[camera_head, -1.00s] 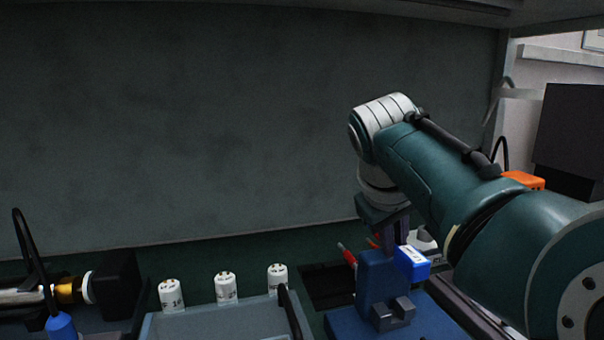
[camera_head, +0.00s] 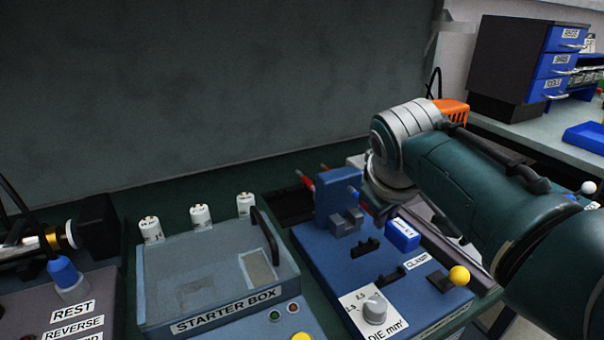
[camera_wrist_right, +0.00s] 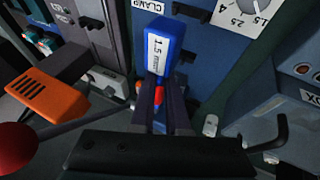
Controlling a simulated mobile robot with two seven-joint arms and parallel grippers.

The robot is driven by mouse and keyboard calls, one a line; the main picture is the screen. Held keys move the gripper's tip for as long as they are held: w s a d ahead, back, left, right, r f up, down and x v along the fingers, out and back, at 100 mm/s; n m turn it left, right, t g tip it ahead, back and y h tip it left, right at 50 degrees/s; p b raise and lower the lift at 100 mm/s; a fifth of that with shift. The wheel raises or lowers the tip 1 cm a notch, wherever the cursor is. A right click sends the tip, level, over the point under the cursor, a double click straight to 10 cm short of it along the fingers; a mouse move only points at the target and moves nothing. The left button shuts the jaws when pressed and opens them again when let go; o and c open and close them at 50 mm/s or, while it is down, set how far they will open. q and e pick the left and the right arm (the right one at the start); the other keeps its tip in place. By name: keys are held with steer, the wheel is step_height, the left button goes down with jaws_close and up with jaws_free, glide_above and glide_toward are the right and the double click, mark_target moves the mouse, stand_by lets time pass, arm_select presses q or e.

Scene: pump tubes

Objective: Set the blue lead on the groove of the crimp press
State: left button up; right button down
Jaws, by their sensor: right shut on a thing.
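My right gripper (camera_head: 380,215) points down over the right part of the blue crimp press (camera_head: 320,255). It is shut on the blue lead, seen as a blue block (camera_head: 403,235) with a white label. In the right wrist view the block (camera_wrist_right: 160,55) reads 1.5 mm and stands out beyond the fingers (camera_wrist_right: 161,110), with a bit of red between them. The press's grey notched groove (camera_head: 347,222) is in front of its blue tower, left of the block and apart from it. The lead's far end is hidden. My left gripper is not in view.
The press also carries a yellow-knobbed lever (camera_head: 459,275), a die dial (camera_head: 375,310) and black fittings. Red-tipped leads (camera_head: 304,180) stand behind it. The starter box (camera_head: 225,300) with several white cylinders behind lies to the left.

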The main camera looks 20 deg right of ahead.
step_height(320, 180, down, 4)
steer(key=b, duration=0.2)
steer(key=shift+s+b, duration=0.1)
steer(key=shift+b, duration=0.2)
steer(key=shift+f+b, duration=1.4)
steer(key=shift+f, duration=0.35)
steer(key=c, duration=0.8)
jaws_free()
steer(key=shift+c, duration=0.2)
